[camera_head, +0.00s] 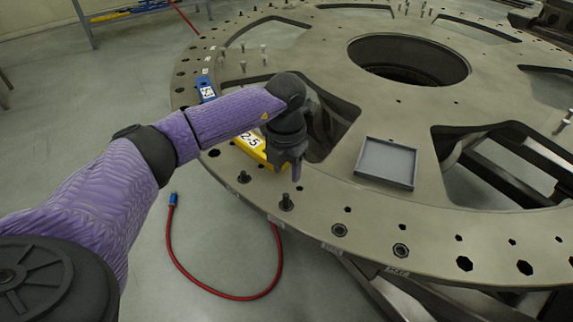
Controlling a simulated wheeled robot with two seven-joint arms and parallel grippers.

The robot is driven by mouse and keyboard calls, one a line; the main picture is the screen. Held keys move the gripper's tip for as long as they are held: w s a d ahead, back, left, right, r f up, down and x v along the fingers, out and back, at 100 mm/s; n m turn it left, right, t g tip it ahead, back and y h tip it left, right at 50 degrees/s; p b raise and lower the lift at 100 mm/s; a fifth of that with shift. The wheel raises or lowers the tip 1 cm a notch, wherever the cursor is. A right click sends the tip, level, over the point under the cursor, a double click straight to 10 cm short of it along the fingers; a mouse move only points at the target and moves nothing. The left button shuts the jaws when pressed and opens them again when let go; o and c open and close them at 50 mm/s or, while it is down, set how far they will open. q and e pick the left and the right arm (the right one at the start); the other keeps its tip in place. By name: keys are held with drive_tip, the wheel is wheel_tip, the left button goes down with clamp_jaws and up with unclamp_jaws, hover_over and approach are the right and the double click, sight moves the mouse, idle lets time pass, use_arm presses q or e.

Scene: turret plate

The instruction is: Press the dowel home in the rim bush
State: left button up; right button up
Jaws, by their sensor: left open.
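The big round turret plate (320,195) fills the middle and right of the view. I cannot tell which, if either, is the dowel. Ringed holes that look like bushes, one (339,230) and another (400,250), lie farther right along the rim. Contact is unclear. My right gripper is out of view.
A yellow block with a label (252,148) lies partly hidden behind my left wrist. A blue tagged piece (206,90) is farther left. A shallow grey tray (387,163) sits on the plate. Large cutouts open through it. A red hose (240,298) lies on the floor.

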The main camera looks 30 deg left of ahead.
sight(286, 195)
use_arm(q)
drive_tip(key=shift+a, duration=0.25)
wheel_tip(286, 195, down, 7)
drive_tip(key=b, duration=0.5)
drive_tip(key=shift+d+b, duration=0.1)
drive_tip(key=shift+b, duration=0.2)
drive_tip(key=shift+f, duration=0.35)
drive_tip(key=shift+f+b, duration=0.15)
drive_tip(key=shift+b, duration=0.15)
clamp_jaws()
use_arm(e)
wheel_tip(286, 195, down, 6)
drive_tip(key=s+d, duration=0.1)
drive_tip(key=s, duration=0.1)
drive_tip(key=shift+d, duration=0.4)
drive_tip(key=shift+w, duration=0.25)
